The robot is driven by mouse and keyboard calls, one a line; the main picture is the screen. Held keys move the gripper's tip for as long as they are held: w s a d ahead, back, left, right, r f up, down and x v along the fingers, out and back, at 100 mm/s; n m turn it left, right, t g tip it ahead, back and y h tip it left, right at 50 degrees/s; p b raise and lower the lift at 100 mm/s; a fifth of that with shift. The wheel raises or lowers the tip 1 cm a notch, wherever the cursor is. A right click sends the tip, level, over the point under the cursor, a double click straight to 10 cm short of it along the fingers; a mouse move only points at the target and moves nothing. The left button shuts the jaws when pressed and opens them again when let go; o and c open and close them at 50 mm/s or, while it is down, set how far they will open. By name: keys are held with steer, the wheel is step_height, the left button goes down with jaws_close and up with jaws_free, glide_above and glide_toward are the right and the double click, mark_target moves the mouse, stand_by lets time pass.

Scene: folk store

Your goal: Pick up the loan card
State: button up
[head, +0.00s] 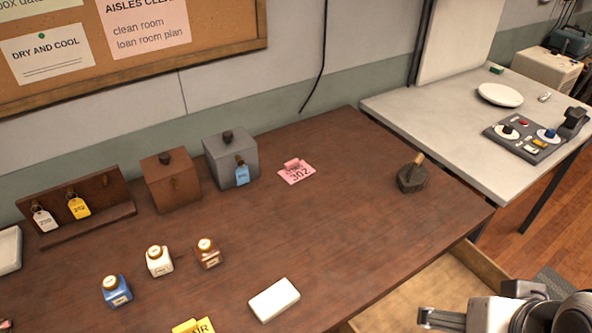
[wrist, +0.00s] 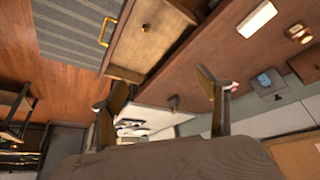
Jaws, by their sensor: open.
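A pink card marked 302 (head: 297,172), which looks like the loan card, lies on the brown table right of the grey box; its smaller print is hard to read. In the wrist view only a small pink patch (wrist: 235,85) shows beside the right finger, probably this card. My gripper (wrist: 160,90) is open with nothing between its fingers. In the head view it is at the lower right, partly cut off, beyond the table's front edge and well away from the card.
A grey box with a blue tag (head: 231,158) and a brown box (head: 171,181) stand left of the card. A dark stone weight with a wooden handle (head: 412,178) stands to its right. Several bottles, a white block (head: 274,300) and an open drawer (head: 425,290) are nearer. The table's middle is clear.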

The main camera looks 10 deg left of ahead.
steer(key=shift+w, duration=0.1)
